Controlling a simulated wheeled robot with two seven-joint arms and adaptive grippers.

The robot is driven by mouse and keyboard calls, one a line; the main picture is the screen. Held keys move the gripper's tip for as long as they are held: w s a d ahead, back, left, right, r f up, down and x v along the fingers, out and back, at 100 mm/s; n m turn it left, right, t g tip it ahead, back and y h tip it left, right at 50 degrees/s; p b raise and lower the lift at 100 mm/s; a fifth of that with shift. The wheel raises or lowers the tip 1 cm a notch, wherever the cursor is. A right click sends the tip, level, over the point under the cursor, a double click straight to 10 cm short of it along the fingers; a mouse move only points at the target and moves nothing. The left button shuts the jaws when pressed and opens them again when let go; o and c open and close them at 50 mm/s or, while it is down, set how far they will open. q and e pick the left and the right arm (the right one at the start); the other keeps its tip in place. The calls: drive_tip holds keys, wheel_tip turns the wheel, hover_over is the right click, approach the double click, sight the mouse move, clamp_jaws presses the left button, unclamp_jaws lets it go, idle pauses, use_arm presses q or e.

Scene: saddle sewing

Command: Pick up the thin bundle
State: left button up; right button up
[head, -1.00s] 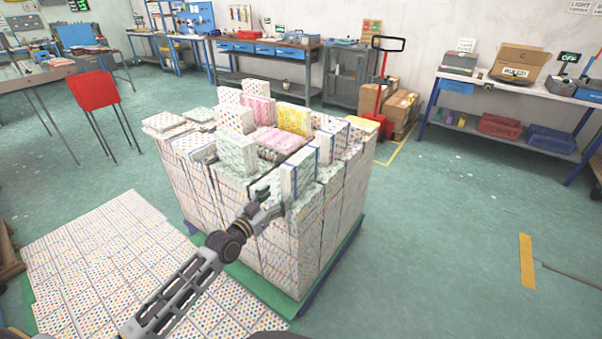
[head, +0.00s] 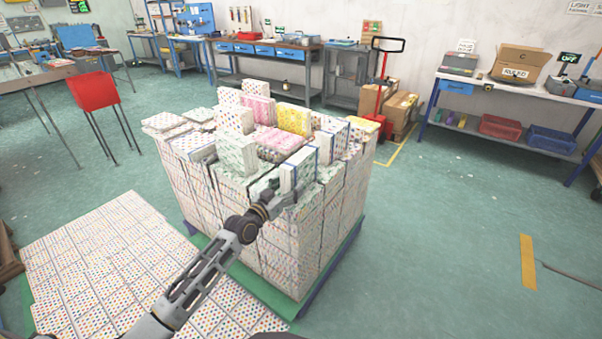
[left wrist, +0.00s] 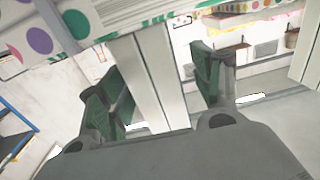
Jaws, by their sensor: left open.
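A thin white bundle with a blue strap (head: 298,171) stands upright on the front right of a large stack of patterned bundles (head: 300,252). My left gripper (head: 273,190) is at the near left side of this bundle, low over the stack top. In the left wrist view its two dark green fingers (left wrist: 157,88) are apart, with a pale upright slab (left wrist: 152,70) showing between them. I cannot tell whether the slab is the thin bundle, or whether the fingers touch it. My right gripper is not in view.
Pink (head: 281,141) and yellow (head: 294,119) bundles and other upright bundles crowd the stack top behind the gripper. The stack stands on a pallet (head: 331,268). Flat dotted bundles (head: 95,250) cover the floor at left. The floor at right is mostly clear.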

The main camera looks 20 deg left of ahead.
use_arm(q)
drive_tip(key=shift+w, duration=0.1)
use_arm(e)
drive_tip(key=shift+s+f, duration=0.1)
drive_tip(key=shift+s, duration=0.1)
use_arm(q)
drive_tip(key=shift+w+d+r, duration=0.1)
drive_tip(key=shift+w+d, duration=0.15)
drive_tip(key=shift+w, duration=0.35)
drive_tip(key=shift+x, duration=1.4)
drive_tip(key=shift+w+d+b, duration=0.15)
drive_tip(key=shift+b, duration=0.15)
drive_tip(key=shift+w, duration=0.25)
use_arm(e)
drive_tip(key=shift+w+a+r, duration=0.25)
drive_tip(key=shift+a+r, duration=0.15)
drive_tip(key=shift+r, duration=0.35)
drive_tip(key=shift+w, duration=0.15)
